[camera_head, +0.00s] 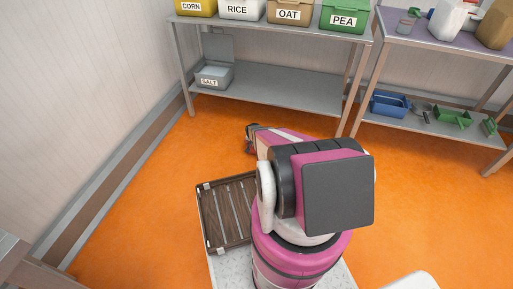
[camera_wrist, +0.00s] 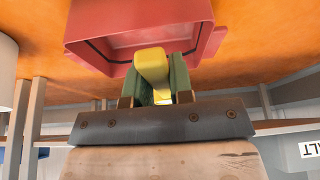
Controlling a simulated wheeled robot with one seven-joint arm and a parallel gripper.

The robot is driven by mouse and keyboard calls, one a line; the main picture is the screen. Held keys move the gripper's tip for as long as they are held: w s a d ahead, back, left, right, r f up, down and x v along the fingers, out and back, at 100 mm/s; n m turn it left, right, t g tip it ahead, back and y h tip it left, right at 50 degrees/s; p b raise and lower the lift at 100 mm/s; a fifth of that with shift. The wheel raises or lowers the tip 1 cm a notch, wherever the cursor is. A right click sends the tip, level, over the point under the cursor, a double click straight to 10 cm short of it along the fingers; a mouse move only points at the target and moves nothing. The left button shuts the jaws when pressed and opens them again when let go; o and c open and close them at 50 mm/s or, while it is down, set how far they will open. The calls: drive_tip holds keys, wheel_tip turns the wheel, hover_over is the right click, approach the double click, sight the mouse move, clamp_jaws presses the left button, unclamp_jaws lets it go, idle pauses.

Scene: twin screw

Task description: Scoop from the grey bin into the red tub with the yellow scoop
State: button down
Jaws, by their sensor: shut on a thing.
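In the wrist view my gripper (camera_wrist: 160,92) is shut on the yellow scoop (camera_wrist: 152,65). A yellow block-like part shows between its green fingers; the rest of the scoop is hidden. The red tub (camera_wrist: 95,58) lies just beyond the fingers, with its open inside partly in view. I cannot tell whether scoop and tub touch. In the head view a grey bin (camera_head: 212,82) labelled SALT stands on the lower shelf at the back left, with its lid raised.
Labelled bins, including a green PEA bin (camera_head: 344,17), stand on the top shelf. A blue tray (camera_head: 389,104) and green scoops (camera_head: 452,116) lie on the right rack's lower shelf. A slatted brown tray (camera_head: 226,215) is beside my arm. Orange floor (camera_head: 150,165) is clear at the left.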

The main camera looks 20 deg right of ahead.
drive_tip(key=shift+s+d+r+m+y, duration=0.2)
drive_tip(key=shift+d+m+y, duration=0.1)
drive_tip(key=shift+y, duration=0.95)
drive_tip(key=shift+s+d+r+m+y, duration=0.15)
drive_tip(key=shift+s+d+m+y, duration=0.15)
drive_tip(key=shift+y, duration=1)
drive_tip(key=shift+s+d+r+m+y, duration=0.15)
drive_tip(key=shift+d+m+y, duration=0.15)
drive_tip(key=shift+y, duration=0.95)
drive_tip(key=shift+d+r+t+y, duration=0.35)
drive_tip(key=shift+d+y, duration=0.1)
drive_tip(key=shift+y, duration=0.65)
drive_tip(key=shift+d, duration=0.1)
drive_tip(key=shift+d+r+m+y, duration=0.25)
drive_tip(key=shift+d+m+y, duration=0.2)
drive_tip(key=shift+y, duration=0.65)
